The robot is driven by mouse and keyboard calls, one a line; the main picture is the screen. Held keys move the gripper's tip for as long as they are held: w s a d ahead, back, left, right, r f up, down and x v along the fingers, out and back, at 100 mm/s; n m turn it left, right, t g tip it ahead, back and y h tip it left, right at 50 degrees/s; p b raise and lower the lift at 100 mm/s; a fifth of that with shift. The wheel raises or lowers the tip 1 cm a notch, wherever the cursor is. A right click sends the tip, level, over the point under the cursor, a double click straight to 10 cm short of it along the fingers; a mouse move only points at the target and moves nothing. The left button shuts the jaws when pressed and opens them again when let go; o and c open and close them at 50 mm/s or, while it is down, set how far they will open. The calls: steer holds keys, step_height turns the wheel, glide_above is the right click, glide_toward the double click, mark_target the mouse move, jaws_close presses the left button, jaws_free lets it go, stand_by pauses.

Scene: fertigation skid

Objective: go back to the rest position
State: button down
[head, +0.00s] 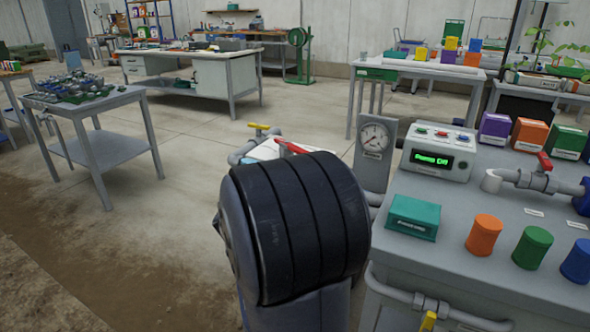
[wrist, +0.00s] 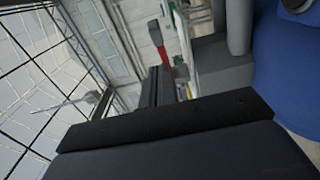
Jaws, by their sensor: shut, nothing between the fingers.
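My gripper (wrist: 160,80) shows in the wrist view as dark fingers reaching up from a wide black body. The fingers look together, with nothing between them. In the head view my dark, banded arm link fills the lower middle and the gripper is hidden. The skid bench (head: 470,210) is on the right, with a control box (head: 437,150) with a green-lit display, a pressure gauge (head: 375,138) and a red-handled valve (head: 544,170). Another red handle (head: 291,146) shows just behind my arm.
A teal box (head: 412,216) and orange (head: 484,235), green (head: 533,247) and blue (head: 577,260) canisters stand on the bench. A grey side table (head: 110,148) with metal parts is at left. Open concrete floor lies between. A large blue surface (wrist: 285,75) is close at the wrist view's right.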

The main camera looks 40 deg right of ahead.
steer(key=s+a, duration=0.4)
steer(key=a, duration=0.1)
steer(key=shift+s, duration=0.15)
steer(key=w+x, duration=0.2)
steer(key=x, duration=1)
steer(key=shift+w+p, duration=0.2)
steer(key=shift+p, duration=0.25)
steer(key=shift+a, duration=0.1)
